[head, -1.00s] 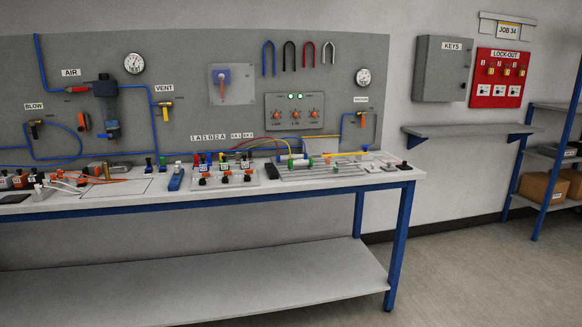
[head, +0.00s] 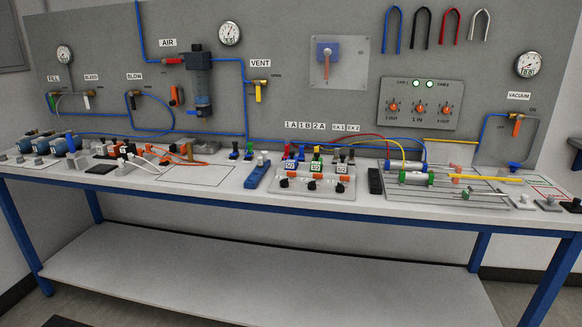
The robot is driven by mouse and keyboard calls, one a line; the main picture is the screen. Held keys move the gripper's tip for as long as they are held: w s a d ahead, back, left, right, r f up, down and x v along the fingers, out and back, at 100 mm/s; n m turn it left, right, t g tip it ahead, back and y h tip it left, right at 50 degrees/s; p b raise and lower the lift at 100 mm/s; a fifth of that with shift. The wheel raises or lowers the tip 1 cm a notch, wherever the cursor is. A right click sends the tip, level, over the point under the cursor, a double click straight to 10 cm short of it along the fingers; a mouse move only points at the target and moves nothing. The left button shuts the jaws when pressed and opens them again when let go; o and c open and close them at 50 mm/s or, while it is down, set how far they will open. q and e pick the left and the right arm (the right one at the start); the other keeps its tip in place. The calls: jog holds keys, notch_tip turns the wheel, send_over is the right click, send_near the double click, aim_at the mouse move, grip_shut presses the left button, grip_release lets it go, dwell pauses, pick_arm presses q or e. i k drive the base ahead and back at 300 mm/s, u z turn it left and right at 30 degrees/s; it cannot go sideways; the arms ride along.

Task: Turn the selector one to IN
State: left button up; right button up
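Below the lamps is a row of three orange knobs: left (head: 393,107), middle (head: 419,107) and right (head: 446,109). The labels under them appear to read 1 OUT, 1 IN and 2 OUT, but they are small. On the bench, a valve block (head: 312,185) carries three valves with orange parts and small number tags. I cannot tell which way any of them is set. Neither of my grippers is in view.
The bench (head: 130,172) runs across the view, with a lower shelf (head: 260,275). Cylinders on rails (head: 430,180) lie right of the valve block. A blue object (head: 257,174) lies to its left. A square plate with an orange-handled switch (head: 326,62) hangs above.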

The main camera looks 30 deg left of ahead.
aim_at(284, 183)
jog(key=u, duration=0.7)
jog(key=i, duration=0.9)
jog(key=u, duration=0.9)
